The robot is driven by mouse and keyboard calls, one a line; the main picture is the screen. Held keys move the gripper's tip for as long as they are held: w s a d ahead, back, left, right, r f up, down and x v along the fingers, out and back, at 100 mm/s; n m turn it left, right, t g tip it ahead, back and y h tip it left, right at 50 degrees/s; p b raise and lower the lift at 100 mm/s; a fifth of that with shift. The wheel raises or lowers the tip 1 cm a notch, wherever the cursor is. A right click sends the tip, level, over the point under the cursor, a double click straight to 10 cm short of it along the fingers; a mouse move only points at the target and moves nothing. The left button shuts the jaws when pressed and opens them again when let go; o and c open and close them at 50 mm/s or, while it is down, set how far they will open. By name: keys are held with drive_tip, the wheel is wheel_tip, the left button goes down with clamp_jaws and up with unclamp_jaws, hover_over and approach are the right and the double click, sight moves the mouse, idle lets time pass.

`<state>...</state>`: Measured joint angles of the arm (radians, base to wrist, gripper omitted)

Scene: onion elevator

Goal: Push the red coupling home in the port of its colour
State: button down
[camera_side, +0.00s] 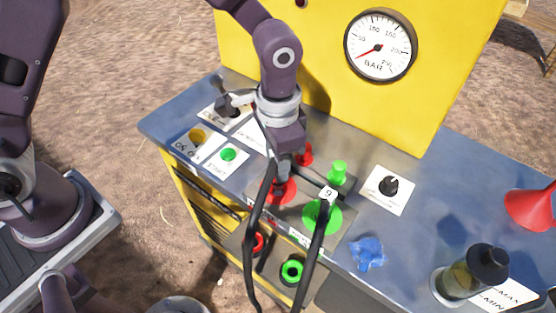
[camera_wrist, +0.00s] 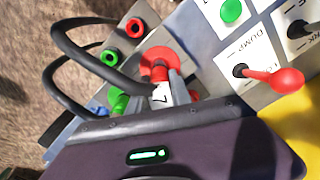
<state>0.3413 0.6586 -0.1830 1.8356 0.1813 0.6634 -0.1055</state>
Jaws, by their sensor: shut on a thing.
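My gripper (camera_side: 285,170) points down at the console top and is shut on the red coupling (camera_wrist: 160,74). Black hose and a white tag marked 7 show close to the fingers in the wrist view. The coupling's tip is over a red round disc (camera_wrist: 157,58), also seen in the side view (camera_side: 281,191); I cannot tell whether it touches. The red port (camera_side: 258,243), a red ring with a dark centre, is on the console's front and also shows in the wrist view (camera_wrist: 136,28). My fingers hide part of the coupling.
A green coupling tagged 9 stands on a green disc (camera_side: 322,217), beside the held one. The green port (camera_side: 292,270) is next to the red one. Black hoses (camera_side: 255,225) loop across the front.

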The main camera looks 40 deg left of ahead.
drive_tip(key=shift+f, duration=0.15)
drive_tip(key=shift+f, duration=0.3)
drive_tip(key=shift+f, duration=0.2)
idle(0.5)
drive_tip(key=shift+f, duration=0.35)
drive_tip(key=shift+s+f, duration=0.1)
drive_tip(key=shift+f, duration=0.7)
idle(3.0)
drive_tip(key=c, duration=0.7)
unclamp_jaws()
drive_tip(key=shift+r, duration=0.1)
drive_tip(key=shift+r, duration=3.5)
